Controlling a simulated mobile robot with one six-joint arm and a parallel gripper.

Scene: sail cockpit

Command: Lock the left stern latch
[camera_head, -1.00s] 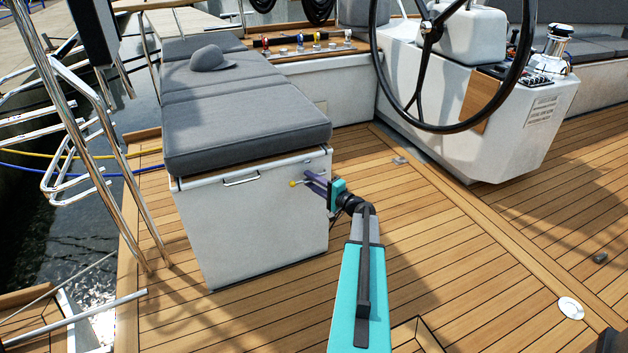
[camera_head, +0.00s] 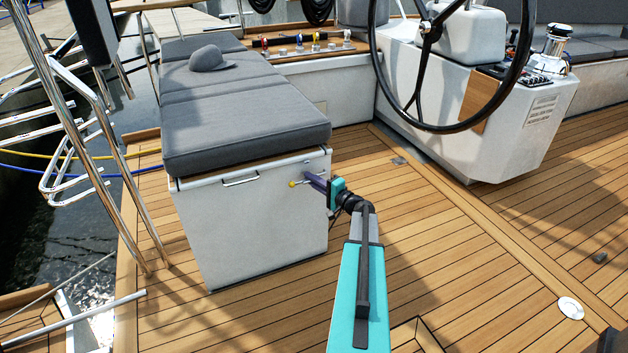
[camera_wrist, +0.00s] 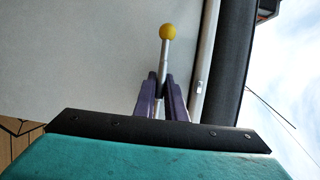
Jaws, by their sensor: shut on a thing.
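The left stern latch shows as a thin metal lever (camera_wrist: 163,58) with a yellow ball end (camera_wrist: 168,32) in the wrist view. In the head view the yellow ball (camera_head: 292,184) points left, in front of the upper right part of the white locker face (camera_head: 250,235). My gripper (camera_head: 308,180) reaches the lever from the right. In the wrist view its purple fingers (camera_wrist: 161,90) are shut on the lever, with the ball sticking out beyond them. The latch's mount is hidden behind the fingers.
A grey cushion (camera_head: 245,125) covers the locker top, with a handle (camera_head: 241,180) under its edge. A steering wheel (camera_head: 455,65) and white console stand at the upper right. Steel rails (camera_head: 85,130) rise at the left.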

